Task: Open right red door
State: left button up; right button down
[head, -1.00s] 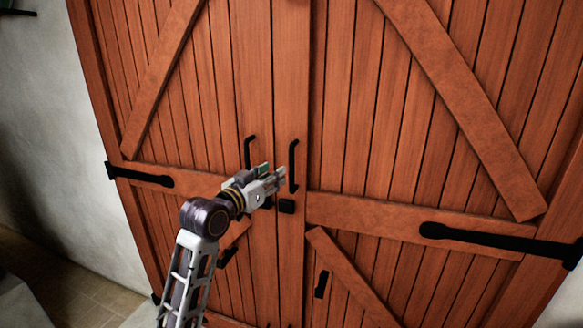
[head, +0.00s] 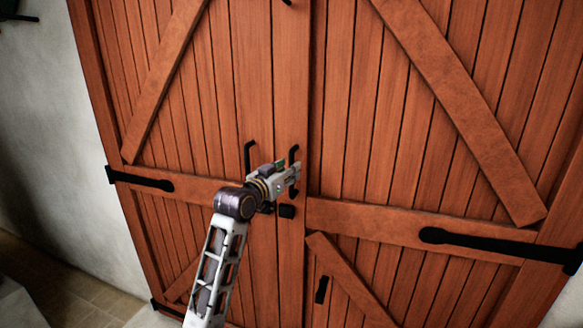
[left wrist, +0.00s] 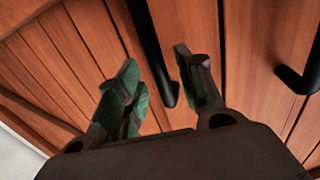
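The right red door (head: 400,150) is a wooden plank door that stands shut. My left gripper (head: 294,174) is at that handle, reaching in from the left. In the left wrist view, its two green-padded fingers (left wrist: 158,88) are apart. A black bar handle (left wrist: 152,45) runs down into the gap between them, and I cannot tell whether they touch it. My right gripper is not in view.
The left red door (head: 210,110) is shut beside it, with its own black handle (head: 249,157). A small black latch piece (head: 286,211) sits below the handles. A black strap hinge (head: 490,243) crosses the right door. A pale wall (head: 45,130) stands at the left.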

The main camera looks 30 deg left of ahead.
pick_arm(q)
jog(key=shift+w, duration=1.35)
jog(key=shift+c, duration=0.4)
grip_shut()
